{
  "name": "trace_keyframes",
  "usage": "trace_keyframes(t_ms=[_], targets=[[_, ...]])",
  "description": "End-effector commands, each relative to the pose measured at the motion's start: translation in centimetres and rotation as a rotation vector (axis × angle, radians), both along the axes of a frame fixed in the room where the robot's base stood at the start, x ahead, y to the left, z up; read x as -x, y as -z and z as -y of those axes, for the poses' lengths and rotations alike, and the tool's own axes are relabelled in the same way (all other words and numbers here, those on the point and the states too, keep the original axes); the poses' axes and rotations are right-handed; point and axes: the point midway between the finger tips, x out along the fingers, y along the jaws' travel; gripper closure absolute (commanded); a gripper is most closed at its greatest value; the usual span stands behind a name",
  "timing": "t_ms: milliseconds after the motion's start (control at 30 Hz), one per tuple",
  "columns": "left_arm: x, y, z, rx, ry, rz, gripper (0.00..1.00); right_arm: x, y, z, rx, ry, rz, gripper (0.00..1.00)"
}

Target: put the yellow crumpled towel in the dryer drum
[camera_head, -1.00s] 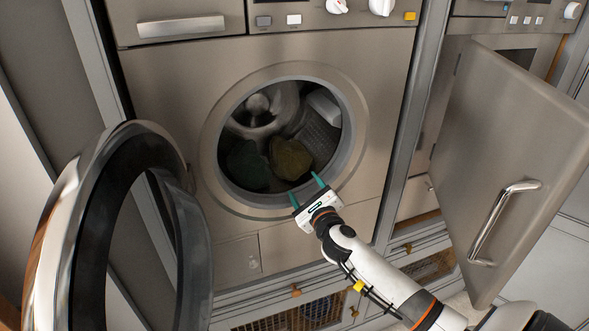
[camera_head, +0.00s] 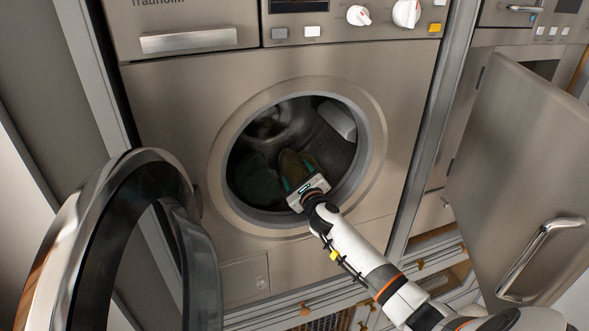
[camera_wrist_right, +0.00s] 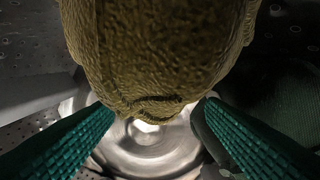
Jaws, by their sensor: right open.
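The yellow crumpled towel (camera_head: 296,160) is a dark yellow-olive lump lying low inside the dryer drum (camera_head: 340,155). My right gripper (camera_head: 298,174) reaches through the round opening, with its teal fingers at the towel. In the right wrist view the towel (camera_wrist_right: 160,55) fills the upper middle, and the open fingers (camera_wrist_right: 153,112) stand to either side of its near end. I cannot tell whether they touch it. My left gripper is not in view.
A dark green cloth (camera_head: 257,182) lies in the drum to the left of the towel. The round dryer door (camera_head: 195,240) stands open at left. A cabinet door with a handle (camera_head: 530,165) stands open at right.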

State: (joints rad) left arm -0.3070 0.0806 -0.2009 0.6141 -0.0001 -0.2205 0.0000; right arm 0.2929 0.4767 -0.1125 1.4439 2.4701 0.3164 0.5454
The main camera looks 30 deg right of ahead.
Motion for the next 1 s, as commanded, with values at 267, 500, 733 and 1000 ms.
trace_keyframes(t_ms=[267, 500, 733, 1000], targets=[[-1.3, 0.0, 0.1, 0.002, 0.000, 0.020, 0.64, -2.5, 0.0, 0.7, 0.001, 0.001, 0.000, 0.35], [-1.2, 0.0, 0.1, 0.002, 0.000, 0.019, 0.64, -2.7, 0.0, 0.7, 0.002, -0.001, 0.000, 0.35], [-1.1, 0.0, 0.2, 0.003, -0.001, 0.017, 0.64, -2.7, 0.0, 0.7, 0.002, 0.000, 0.000, 0.60], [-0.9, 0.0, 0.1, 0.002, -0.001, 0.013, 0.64, -2.7, 0.0, 0.7, 0.002, 0.000, 0.000, 0.72]])
